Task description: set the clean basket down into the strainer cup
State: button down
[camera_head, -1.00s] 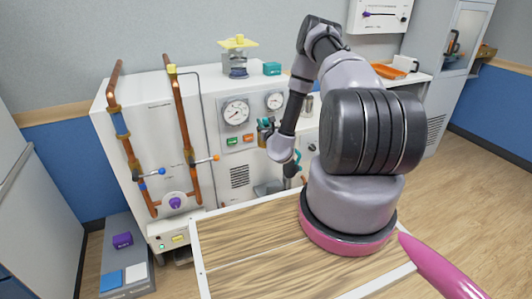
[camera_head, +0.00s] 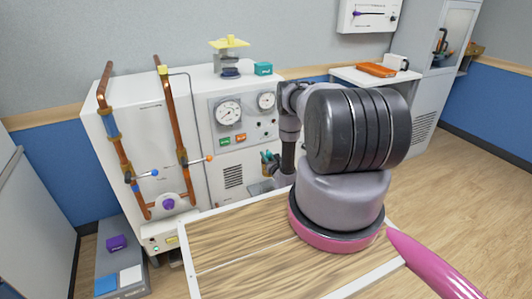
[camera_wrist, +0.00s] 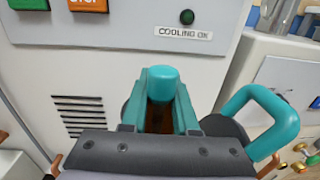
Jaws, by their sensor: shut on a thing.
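My gripper (camera_head: 268,161) is low in front of the white cabinet, left of my wrist. In the wrist view its dark body fills the bottom edge, shut on a teal piece (camera_wrist: 162,82) with brown below its rounded end. I take this for the basket; most of it is hidden. A teal loop handle (camera_wrist: 272,112) stands close on the right, beside a dark rounded body mostly behind the gripper. I cannot tell whether that is the strainer cup. Contact between basket and cup cannot be seen. In the head view my arm covers this area.
The white cabinet (camera_head: 150,125) stands behind, with copper pipes (camera_head: 117,140), gauges (camera_head: 229,112) and buttons. A metal surface with valves (camera_wrist: 292,85) lies at right in the wrist view. A wood-topped table (camera_head: 240,255) is in front. An orange tray (camera_head: 376,69) lies on the right counter.

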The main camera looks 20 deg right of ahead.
jog(key=shift+f, duration=3.6)
jog(key=shift+s, duration=0.15)
jog(key=shift+f, duration=0.9)
jog(key=shift+f, duration=0.35)
jog(key=shift+f, duration=0.45)
jog(key=c, duration=0.6)
grip_release()
